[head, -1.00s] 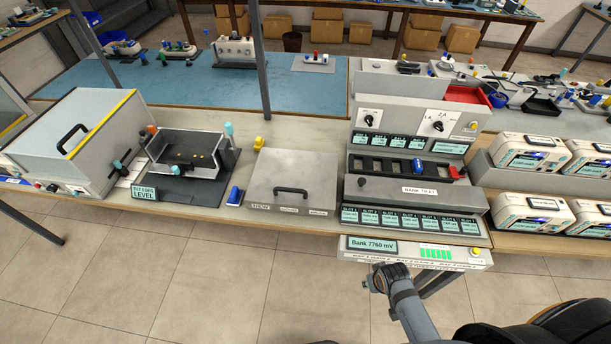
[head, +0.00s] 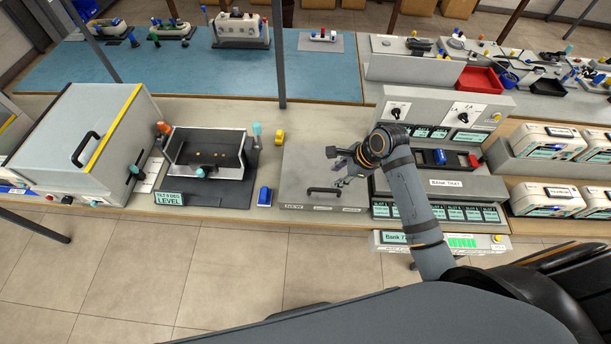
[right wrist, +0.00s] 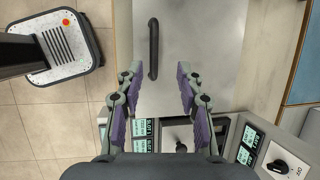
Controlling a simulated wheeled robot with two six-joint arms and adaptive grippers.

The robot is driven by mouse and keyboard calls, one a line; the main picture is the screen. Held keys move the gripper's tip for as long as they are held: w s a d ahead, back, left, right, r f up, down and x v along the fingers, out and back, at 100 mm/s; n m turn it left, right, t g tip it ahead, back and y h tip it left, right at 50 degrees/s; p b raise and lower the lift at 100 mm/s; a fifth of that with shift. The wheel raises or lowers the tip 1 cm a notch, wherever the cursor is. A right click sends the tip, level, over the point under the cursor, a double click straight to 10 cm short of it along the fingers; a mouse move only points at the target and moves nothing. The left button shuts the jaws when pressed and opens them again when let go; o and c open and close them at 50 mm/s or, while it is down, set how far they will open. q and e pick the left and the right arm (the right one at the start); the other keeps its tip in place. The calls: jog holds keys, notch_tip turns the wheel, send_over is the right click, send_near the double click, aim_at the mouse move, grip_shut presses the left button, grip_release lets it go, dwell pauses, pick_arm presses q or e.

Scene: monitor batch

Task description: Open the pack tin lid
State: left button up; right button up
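The pack tin (head: 318,185) is a flat grey metal box on the bench, left of the battery bank. Its lid is down, with a dark bar handle (head: 324,190) near the front edge. My right gripper (head: 340,166) hangs above the lid's right part, behind and right of the handle. In the right wrist view my right gripper (right wrist: 160,88) is open, its purple-padded fingers wide apart and empty. The lid (right wrist: 200,40) fills the upper middle there, and the handle (right wrist: 153,48) lies beyond the fingertips. My left gripper is not in view.
The battery bank (head: 440,183) with dials, slots and a display stands right of the tin. A blue block (head: 264,196) and a yellow piece (head: 279,137) lie left of it. A tilt tester (head: 208,160) and a large hinged box (head: 85,140) stand further left.

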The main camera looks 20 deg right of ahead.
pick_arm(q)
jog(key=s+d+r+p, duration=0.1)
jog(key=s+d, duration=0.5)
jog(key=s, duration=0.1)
pick_arm(e)
send_near(327, 189)
notch_tip(327, 189, down, 3)
jog(key=w+a+f, duration=0.2)
jog(key=f, duration=0.1)
jog(key=shift+a, duration=0.15)
jog(key=shift+w+a+f, duration=0.1)
jog(key=shift+f, duration=0.6)
jog(key=shift+c, duration=2)
grip_shut()
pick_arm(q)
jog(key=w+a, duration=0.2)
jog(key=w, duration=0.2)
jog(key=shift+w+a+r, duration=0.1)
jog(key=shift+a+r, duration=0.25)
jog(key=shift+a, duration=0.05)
